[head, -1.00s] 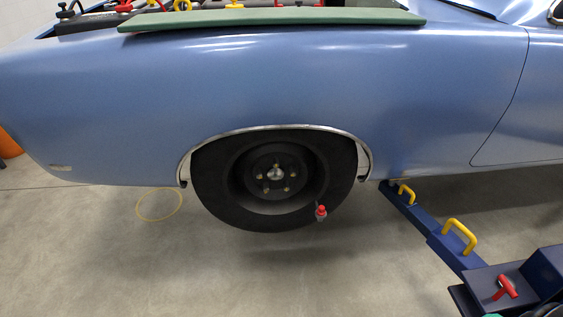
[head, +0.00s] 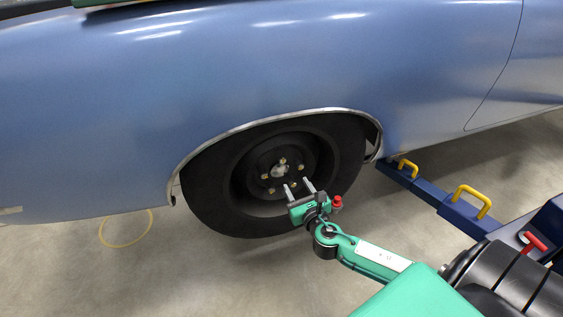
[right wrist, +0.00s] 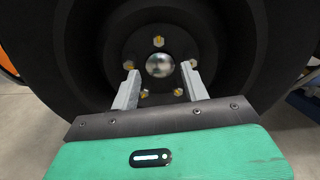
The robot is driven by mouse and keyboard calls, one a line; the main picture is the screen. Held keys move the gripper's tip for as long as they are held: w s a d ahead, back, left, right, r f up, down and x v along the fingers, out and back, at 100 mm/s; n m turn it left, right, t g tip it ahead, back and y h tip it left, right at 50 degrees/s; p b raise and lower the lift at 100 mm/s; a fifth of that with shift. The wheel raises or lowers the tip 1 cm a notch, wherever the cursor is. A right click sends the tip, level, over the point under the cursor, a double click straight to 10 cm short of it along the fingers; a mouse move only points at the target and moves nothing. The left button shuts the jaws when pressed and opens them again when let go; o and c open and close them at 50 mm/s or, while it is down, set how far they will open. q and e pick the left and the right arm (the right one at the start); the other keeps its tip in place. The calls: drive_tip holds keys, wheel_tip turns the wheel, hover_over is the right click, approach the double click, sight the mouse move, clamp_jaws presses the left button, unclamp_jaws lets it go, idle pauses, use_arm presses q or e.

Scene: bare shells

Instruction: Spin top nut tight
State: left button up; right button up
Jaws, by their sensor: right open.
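The top nut (right wrist: 158,41) is a small brass-coloured nut above the shiny round hub centre (right wrist: 160,65) in the right wrist view. In the head view the top nut (head: 283,160) shows small on the dark wheel (head: 215,205), among several similar nuts. My right gripper (head: 297,183) is open and empty in front of the wheel's lower right part. In the right wrist view its two fingers point at the hub, one on each side of it, with their tips below the top nut. Nothing is between the fingers. My left gripper is not in view.
The blue car body (head: 240,80) and the wheel arch rim (head: 225,135) stand close above the wheel. A red-capped fitting (head: 337,202) is beside my right gripper. A blue lift arm with yellow handles (head: 473,198) lies to the right. A yellow ring (head: 127,228) lies on the floor.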

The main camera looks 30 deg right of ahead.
sight(283, 161)
drive_tip(key=x, duration=1.2)
drive_tip(key=shift+w+a+r+p, duration=0.1)
drive_tip(key=shift+w+r+p, duration=0.25)
drive_tip(key=shift+w+r, duration=0.05)
drive_tip(key=shift+w, duration=0.55)
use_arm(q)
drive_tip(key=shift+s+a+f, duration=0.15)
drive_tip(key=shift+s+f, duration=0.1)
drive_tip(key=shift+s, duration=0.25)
use_arm(e)
drive_tip(key=shift+c, duration=0.5)
drive_tip(key=c, duration=0.9)
